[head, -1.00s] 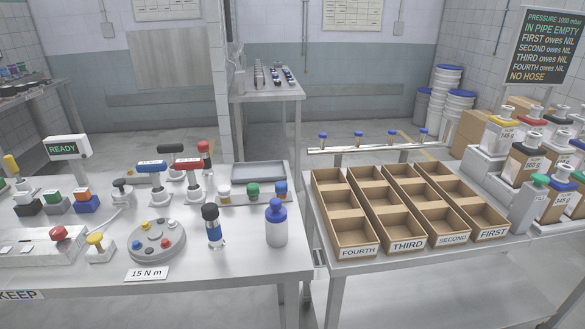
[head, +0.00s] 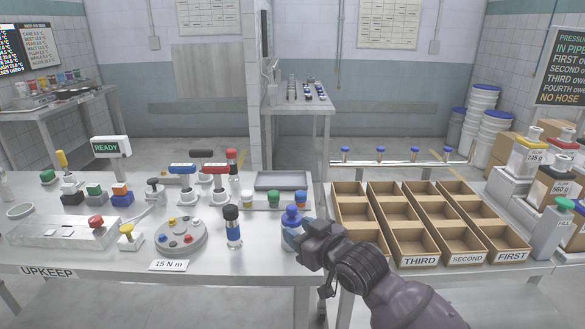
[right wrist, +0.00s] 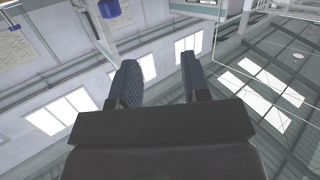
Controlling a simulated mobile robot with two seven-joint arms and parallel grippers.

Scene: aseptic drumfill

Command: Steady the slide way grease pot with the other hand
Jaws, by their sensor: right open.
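A blue piece (right wrist: 109,8), perhaps the pot's cap, shows at the top left there, outside the fingers. My left gripper is not in view.
A dark-capped bottle with a blue band (head: 233,229) stands left of the pot. A round grey dial plate (head: 182,243) is farther left. Small pots with coloured caps, one green (head: 274,197), stand behind. Cardboard bins (head: 420,250) are on the right bench, beyond my arm.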

